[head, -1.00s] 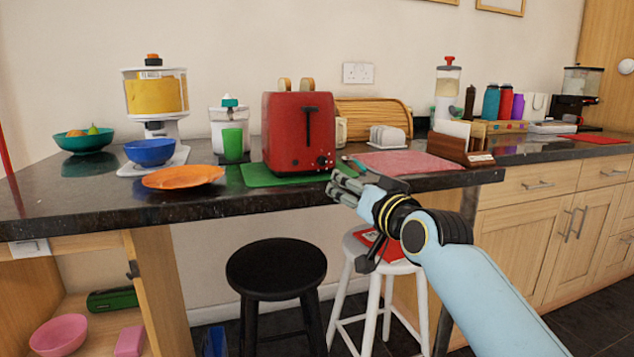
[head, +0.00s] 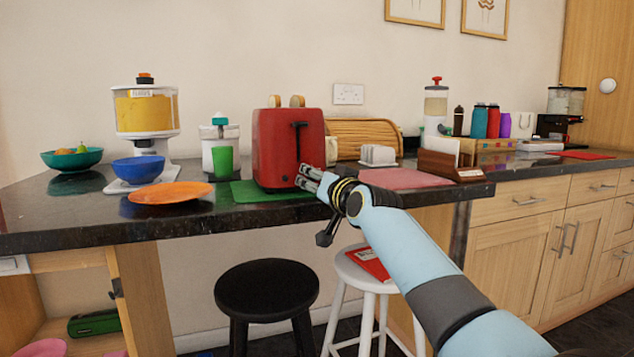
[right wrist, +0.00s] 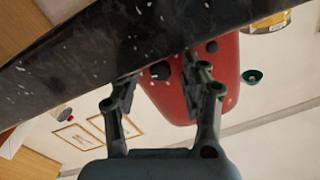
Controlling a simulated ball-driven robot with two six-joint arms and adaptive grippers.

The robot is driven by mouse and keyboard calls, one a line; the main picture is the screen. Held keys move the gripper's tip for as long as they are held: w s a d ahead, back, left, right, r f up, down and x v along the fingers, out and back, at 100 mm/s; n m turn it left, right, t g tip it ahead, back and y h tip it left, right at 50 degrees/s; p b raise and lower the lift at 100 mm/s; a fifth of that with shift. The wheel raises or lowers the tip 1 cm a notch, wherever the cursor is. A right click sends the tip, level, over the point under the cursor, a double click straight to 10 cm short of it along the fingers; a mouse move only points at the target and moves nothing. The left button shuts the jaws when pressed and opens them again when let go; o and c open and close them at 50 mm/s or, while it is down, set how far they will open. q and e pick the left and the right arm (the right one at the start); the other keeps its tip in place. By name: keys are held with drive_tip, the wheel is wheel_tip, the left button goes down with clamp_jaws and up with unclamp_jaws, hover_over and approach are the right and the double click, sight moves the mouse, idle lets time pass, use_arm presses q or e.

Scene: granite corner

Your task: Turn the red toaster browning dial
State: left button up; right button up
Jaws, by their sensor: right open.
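The red toaster (head: 270,150) stands on the counter, with its black lever slot on the front and two slices of bread in the top. In the right wrist view, the picture is turned over and the toaster (right wrist: 180,100) lies beyond the open fingers (right wrist: 157,80). My left gripper is not in view.
A green mat (head: 250,193) lies under the toaster. An orange plate (head: 170,193) and a green cup (head: 222,161) stand to its left. The dark counter edge (right wrist: 90,60) runs close to the right fingers. Black (head: 267,290) and white stools stand below.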

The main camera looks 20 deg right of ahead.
clamp_jaws()
idle(0.4)
